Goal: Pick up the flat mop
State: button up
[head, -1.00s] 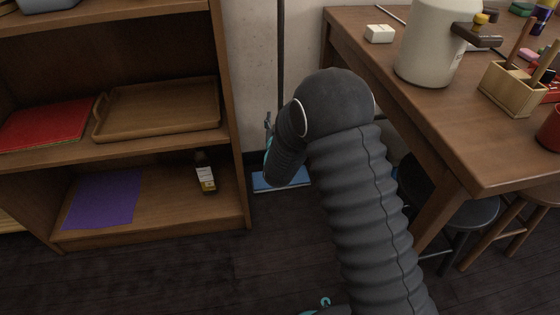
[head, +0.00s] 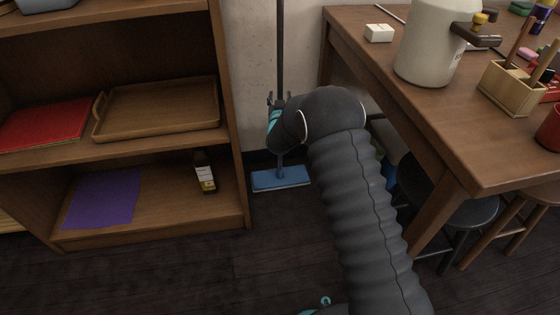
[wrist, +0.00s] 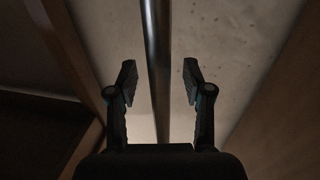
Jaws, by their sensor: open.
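The flat mop has a flat blue head (head: 281,179) on the dark floor in the gap between the shelf and the table. Its thin grey pole (head: 280,50) stands upright in front of the wall. In the wrist view the pole (wrist: 158,60) runs between the two open fingers of my gripper (wrist: 159,82), with clear space on both sides. In the head view my gripper (head: 277,101) is at the pole's lower part, and my arm hides some of it.
A wooden shelf (head: 240,190) stands close on the left, holding a tray (head: 160,108), a red folder (head: 45,124) and a small bottle (head: 204,172). A wooden table (head: 440,130) with a large pot (head: 428,45) stands on the right, with stools (head: 470,212) under it. The gap between is narrow.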

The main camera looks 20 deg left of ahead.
jog(key=shift+w, duration=0.15)
grip_shut()
jog(key=shift+r, duration=0.15)
jog(key=shift+r, duration=0.15)
